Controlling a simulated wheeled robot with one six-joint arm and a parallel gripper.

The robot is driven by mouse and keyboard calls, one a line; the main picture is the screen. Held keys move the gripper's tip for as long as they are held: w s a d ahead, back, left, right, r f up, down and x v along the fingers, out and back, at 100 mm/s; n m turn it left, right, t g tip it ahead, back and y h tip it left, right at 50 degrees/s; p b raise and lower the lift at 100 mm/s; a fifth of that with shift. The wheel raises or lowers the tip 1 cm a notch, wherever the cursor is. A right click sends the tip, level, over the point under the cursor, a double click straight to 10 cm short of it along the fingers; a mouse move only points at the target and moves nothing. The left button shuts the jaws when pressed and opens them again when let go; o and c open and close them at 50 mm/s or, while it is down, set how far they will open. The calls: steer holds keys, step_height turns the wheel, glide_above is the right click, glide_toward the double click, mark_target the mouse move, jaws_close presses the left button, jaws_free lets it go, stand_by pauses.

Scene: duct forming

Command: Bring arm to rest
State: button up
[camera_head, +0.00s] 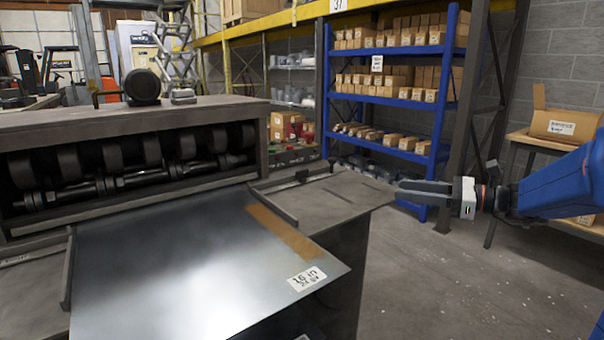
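My gripper (424,190) is at the right, at the end of my blue arm (555,185), which reaches in from the right edge. The gripper points left, with its tips just past the right corner of the machine's side table (335,197). From this side view I cannot tell if its fingers are apart. Nothing shows in it. A shiny metal sheet (190,265) with a brown strip and a white label lies on the forming machine's infeed, its far edge close to the rollers (115,165).
The forming machine (130,115) fills the left. A blue shelf rack (395,90) with several small boxes stands behind my gripper. An open carton (563,124) sits on a wooden table at the right. The concrete floor (450,285) below my arm is clear.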

steer(key=s+a+f+n+g+h, duration=0.3)
steer(key=s+a+f+n, duration=0.15)
steer(key=s, duration=0.45)
steer(key=s+a+f+n+g+h, duration=0.2)
steer(key=s+a+f+n+h, duration=0.15)
steer(key=s+f+n, duration=0.35)
steer(key=s+d+f+n+h, duration=0.3)
steer(key=s+d+n+h, duration=0.1)
steer(key=s, duration=0.3)
steer(key=s+d+f+n+t+h, duration=0.1)
steer(key=s+d+f+n+h, duration=0.2)
steer(key=s+n, duration=0.4)
steer(key=d+h, duration=0.1)
steer(key=d, duration=0.1)
steer(key=shift+s+d+f+t, duration=0.2)
steer(key=shift+s+d+t, duration=0.1)
steer(key=shift+s+d, duration=0.05)
steer(key=shift+n, duration=0.25)
steer(key=shift+c, duration=0.3)
